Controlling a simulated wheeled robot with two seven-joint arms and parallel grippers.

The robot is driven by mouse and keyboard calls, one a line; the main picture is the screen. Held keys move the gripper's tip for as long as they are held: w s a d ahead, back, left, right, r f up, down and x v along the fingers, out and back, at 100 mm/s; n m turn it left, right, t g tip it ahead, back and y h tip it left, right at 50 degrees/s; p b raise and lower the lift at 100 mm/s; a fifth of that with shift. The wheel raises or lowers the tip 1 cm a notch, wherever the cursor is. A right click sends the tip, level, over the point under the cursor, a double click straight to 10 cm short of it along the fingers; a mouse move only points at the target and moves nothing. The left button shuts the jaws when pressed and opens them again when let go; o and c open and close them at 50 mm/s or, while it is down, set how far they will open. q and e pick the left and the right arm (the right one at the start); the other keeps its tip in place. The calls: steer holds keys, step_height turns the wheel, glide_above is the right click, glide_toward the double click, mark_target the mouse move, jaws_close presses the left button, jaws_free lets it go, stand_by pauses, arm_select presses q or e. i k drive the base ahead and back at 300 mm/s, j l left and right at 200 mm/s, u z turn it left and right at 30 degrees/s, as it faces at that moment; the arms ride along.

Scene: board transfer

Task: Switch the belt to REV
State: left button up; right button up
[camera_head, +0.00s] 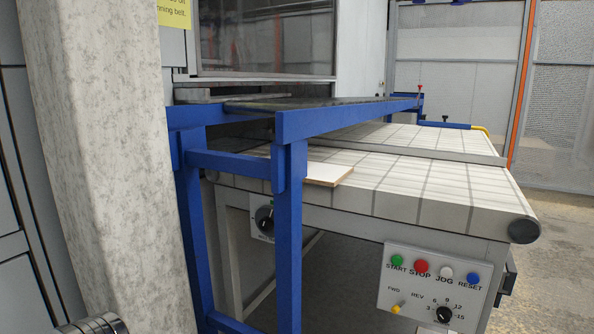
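The control panel (431,271) is fixed to the belt's side at the lower right. Its FWD/REV switch has a small yellow lever (398,308). The lever's tip lies below the FWD label (393,290), to the left of the REV label (417,296). It is too small to tell for certain which position it is set to. The belt (445,186), pale and gridded, runs above the panel. Neither gripper's fingers show. A rounded metal part shows at the bottom left edge, and I cannot tell whether it is mine.
The panel also has a green START button (397,261), red STOP (421,266), white JOG (446,271), blue RESET (473,279) and a black dial (444,314). A blue frame (290,210) stands left of it. A board (327,173) lies on the belt. Floor at right is clear.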

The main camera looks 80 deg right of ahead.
mark_target(395, 309)
steer(key=z, duration=3.5)
steer(key=u, duration=0.35)
steer(key=k+j, duration=0.05)
